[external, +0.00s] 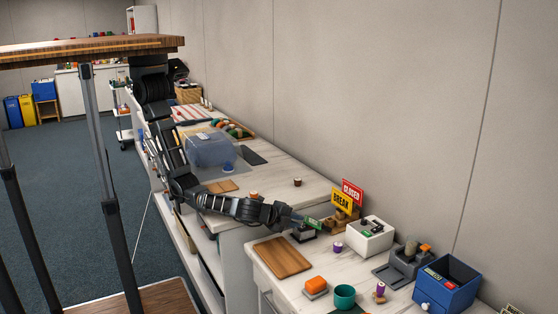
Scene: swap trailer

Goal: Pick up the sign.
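A small green sign (313,223) with pale lettering is at the tip of my gripper (300,219), tilted, above or against a dark block (303,235) on the counter. The fingers are too small to tell whether they are closed on it or only beside it. A red CLOSED sign (352,190) and a yellow BREAK sign (342,201) stand upright in a wooden holder (342,220), to the right of my gripper and apart from it.
A white box (369,238), a grey device (403,265) and a blue bin (446,285) stand right of my gripper. A wooden board (284,257), an orange block (316,285) and a teal cup (344,297) are nearer. The wall is close behind the counter.

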